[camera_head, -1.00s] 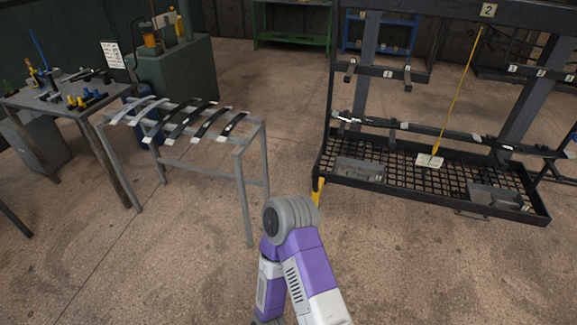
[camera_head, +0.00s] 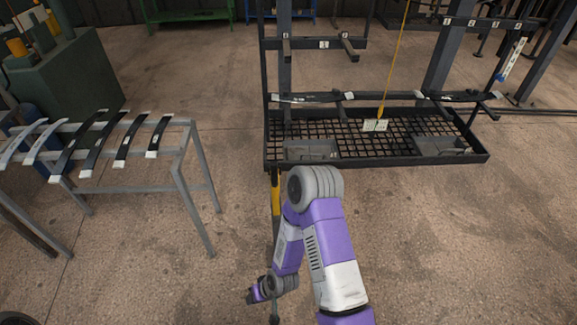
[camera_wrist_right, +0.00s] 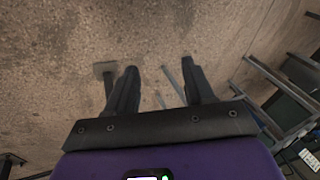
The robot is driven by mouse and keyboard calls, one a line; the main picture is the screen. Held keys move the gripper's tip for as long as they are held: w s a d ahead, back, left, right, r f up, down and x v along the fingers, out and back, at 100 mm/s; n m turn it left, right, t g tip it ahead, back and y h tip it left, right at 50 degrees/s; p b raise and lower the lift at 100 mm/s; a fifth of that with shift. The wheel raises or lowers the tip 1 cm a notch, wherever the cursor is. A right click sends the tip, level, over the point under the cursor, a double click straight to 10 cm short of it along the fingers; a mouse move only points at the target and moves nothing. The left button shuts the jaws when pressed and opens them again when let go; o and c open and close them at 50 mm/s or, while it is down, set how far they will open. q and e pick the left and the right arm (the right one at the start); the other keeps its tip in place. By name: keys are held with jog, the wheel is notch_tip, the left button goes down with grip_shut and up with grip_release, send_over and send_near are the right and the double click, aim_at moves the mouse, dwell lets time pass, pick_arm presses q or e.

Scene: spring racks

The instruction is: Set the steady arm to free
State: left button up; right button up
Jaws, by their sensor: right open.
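No part is plainly marked as the steady arm, and I cannot tell its setting. The black rack (camera_head: 377,165) stands ahead in the head view. A yellow-sleeved upright bar (camera_head: 276,196) is at its front left corner, partly behind my right arm. A yellow cord (camera_head: 397,52) hangs down to a yellow pointed weight (camera_head: 381,112) over a small white card (camera_head: 376,125) on the mesh deck. My right gripper (camera_wrist_right: 158,88) is open and empty in the wrist view, with floor beyond its fingers. A thin grey bar (camera_wrist_right: 174,84) shows between the fingers, apparently beyond them. My left gripper is out of view.
A grey stand (camera_head: 190,165) with several dark curved strips is at the left. Two grey trays (camera_head: 312,150) (camera_head: 442,146) sit on the rack deck. A green machine cabinet (camera_head: 65,80) is at upper left. Floor between stand and rack is clear.

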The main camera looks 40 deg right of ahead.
jog(key=w+d+r+t+h+b, duration=0.2)
jog(key=w+d+t, duration=0.4)
jog(key=w+d, duration=0.7)
jog(key=n+t+b, duration=0.3)
jog(key=t, duration=0.6)
send_near(276, 172)
jog(key=shift+h, duration=0.4)
jog(key=w, duration=0.4)
jog(key=shift+a+r, duration=0.1)
jog(key=shift+a, duration=0.2)
jog(key=shift+n, duration=0.3)
jog(key=w+b, duration=0.1)
jog(key=w, duration=0.5)
jog(key=shift+a+r+b, duration=0.1)
jog(key=shift+a+b, duration=0.05)
jog(key=shift+b, duration=0.15)
jog(key=shift+w, duration=0.75)
jog(key=shift+c, duration=0.3)
grip_shut()
